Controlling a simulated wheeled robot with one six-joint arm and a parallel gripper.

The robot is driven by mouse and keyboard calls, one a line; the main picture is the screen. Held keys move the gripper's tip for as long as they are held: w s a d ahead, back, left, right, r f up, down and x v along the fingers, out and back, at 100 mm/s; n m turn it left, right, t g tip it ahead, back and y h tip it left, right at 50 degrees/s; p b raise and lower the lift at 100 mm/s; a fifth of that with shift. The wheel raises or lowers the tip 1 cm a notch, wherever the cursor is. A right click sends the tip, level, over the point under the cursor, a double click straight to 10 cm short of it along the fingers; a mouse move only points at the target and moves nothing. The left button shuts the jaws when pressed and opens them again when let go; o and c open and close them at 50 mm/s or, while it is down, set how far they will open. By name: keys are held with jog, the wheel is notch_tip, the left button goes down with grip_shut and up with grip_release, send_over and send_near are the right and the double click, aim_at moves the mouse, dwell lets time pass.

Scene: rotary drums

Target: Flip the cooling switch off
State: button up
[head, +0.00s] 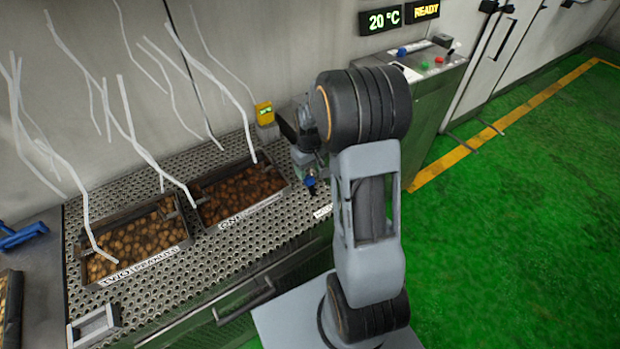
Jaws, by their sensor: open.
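A small yellow box (264,112) with a green light sits at the back wall, at the right end of the perforated metal table. I cannot tell for sure whether it is the cooling switch, and no switch label is readable. My gripper (306,158) is just right of and in front of this box, above the table's right end. It is open, with nothing seen in it. My arm partly hides the gripper and what lies behind it. Pale wavy streaks (135,135) rise over the table.
A tray labelled ONE (255,207) and another labelled TWO (165,248) hold brown pieces on the perforated table (225,262). A control panel (432,66) with coloured buttons stands behind my arm. Displays read 20 °C (384,20) and READY (426,10). Green floor (510,220) is clear at right.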

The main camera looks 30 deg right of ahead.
aim_at(309, 178)
jog(key=shift+f+p, duration=0.3)
jog(key=shift+f, duration=2.6)
grip_shut()
